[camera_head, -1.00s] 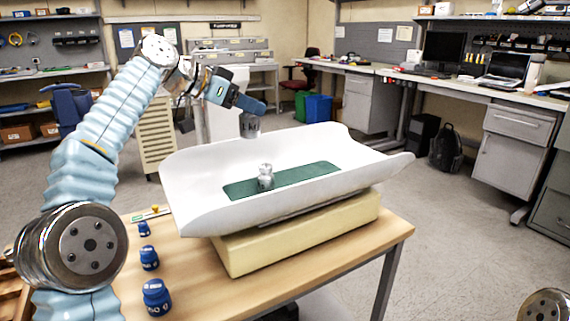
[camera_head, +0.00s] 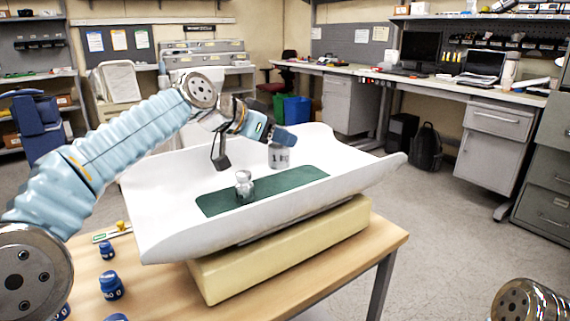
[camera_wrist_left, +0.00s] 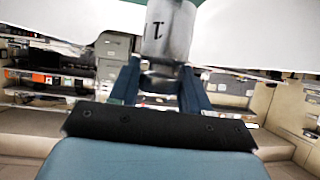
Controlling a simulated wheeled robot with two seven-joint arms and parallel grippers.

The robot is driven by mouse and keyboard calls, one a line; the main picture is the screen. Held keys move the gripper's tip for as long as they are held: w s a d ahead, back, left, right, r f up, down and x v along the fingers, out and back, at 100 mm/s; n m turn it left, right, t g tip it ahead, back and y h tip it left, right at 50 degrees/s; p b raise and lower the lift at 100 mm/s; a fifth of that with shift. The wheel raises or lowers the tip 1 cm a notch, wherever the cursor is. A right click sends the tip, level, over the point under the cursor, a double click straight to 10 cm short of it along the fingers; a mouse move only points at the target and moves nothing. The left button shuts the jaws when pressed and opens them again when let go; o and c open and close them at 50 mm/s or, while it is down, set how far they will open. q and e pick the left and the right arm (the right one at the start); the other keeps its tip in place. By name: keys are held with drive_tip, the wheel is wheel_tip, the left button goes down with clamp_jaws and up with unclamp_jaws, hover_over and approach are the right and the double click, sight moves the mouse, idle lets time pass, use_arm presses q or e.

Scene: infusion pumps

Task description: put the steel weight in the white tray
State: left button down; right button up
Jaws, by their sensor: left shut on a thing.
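A grey steel weight (camera_head: 278,157) with dark lettering hangs from my left gripper (camera_head: 284,138), which is shut on its top. In the left wrist view the weight (camera_wrist_left: 170,32) shows between the two dark blue fingers (camera_wrist_left: 160,78). The white tray (camera_head: 160,190) is a wide curved pan with a green mat (camera_head: 300,178) on its floor. The held weight is over the tray near the mat's far edge; I cannot tell whether its base touches. A smaller steel weight (camera_head: 244,187) stands upright on the mat, to the left of the held one. My right gripper is out of view.
The tray sits on a cream base (camera_head: 285,250) on a wooden table (camera_head: 330,270). Several blue weights, including one (camera_head: 112,286), stand at the table's left, near a small yellow-handled item (camera_head: 120,228). The table's front right corner is clear.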

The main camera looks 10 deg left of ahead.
sight(276, 155)
use_arm(q)
drive_tip(key=shift+s+d+f, duration=0.1)
drive_tip(key=shift+d+f, duration=0.65)
drive_tip(key=shift+d, duration=0.1)
drive_tip(key=shift+f+b, duration=0.3)
drive_tip(key=shift+f, duration=1.25)
drive_tip(key=shift+f, duration=0.2)
drive_tip(key=c, duration=0.5)
unclamp_jaws()
